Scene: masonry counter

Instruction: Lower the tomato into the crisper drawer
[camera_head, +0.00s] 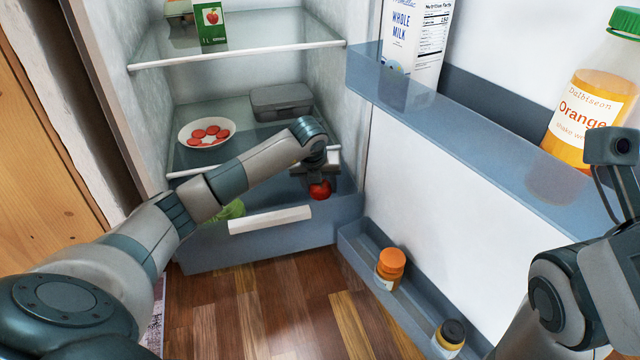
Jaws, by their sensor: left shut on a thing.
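A red tomato (320,191) is held in my left gripper (319,182), which points down and is shut on it. They are over the right part of the crisper drawer (275,240), close to its front wall. The drawer is bluish and see-through, is pulled out, and has a white handle (270,219). Something leafy and green (230,210) lies in the drawer at the left, partly hidden by my left arm. I cannot tell whether the tomato touches the drawer. My right arm shows at the right edge, but its fingers are out of view.
A glass shelf above the drawer holds a plate of red slices (207,133) and a grey lidded box (281,102). The open door at right carries a milk carton (417,45), an orange juice bottle (590,95) and, lower down, an orange-capped jar (390,268) and a dark-lidded jar (449,338).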

